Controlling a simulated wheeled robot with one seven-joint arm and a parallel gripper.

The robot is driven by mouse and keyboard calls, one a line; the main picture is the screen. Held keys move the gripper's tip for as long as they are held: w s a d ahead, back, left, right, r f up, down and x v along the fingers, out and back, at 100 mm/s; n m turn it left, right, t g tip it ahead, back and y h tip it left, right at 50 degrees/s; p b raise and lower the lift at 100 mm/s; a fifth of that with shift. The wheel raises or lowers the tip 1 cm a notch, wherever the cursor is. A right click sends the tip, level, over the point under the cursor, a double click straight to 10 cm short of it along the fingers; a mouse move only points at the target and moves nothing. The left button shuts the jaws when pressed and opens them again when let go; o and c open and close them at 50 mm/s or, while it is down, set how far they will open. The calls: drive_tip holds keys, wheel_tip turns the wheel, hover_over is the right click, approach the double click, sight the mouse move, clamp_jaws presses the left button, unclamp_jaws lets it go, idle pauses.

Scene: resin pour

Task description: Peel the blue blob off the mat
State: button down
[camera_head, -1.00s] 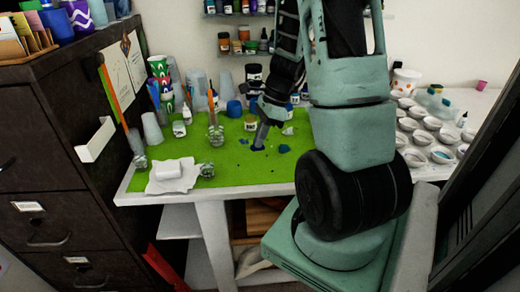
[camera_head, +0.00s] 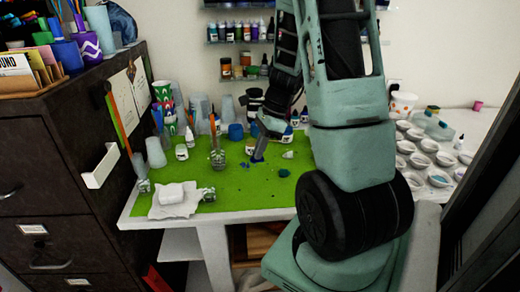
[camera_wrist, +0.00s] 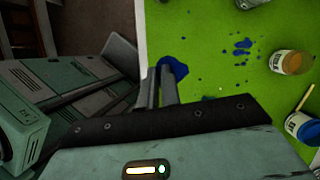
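The blue blob (camera_wrist: 174,68) is at the tips of my gripper (camera_wrist: 160,80) in the wrist view, with part of it behind the fingers. The fingers are close together on it. In the head view my gripper (camera_head: 258,157) points down over the green mat (camera_head: 240,190), with a little blue (camera_head: 256,160) at its tip. The blob appears raised off the mat; the exact gap is hard to tell.
A darker teal blob (camera_head: 284,173) and small blue spots (camera_wrist: 241,44) lie on the mat. Several jars and cups stand along the mat's back. A glass jar (camera_head: 209,194) and white cloth (camera_head: 175,205) are at the front left. Small dishes (camera_head: 421,160) stand at right.

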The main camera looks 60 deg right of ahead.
drive_tip(key=shift+w+d+r+p, duration=0.15)
drive_tip(key=shift+r+p, duration=0.3)
drive_tip(key=shift+w+d+r+p, duration=0.1)
drive_tip(key=shift+w+r+p, duration=0.05)
drive_tip(key=shift+r+p, duration=0.3)
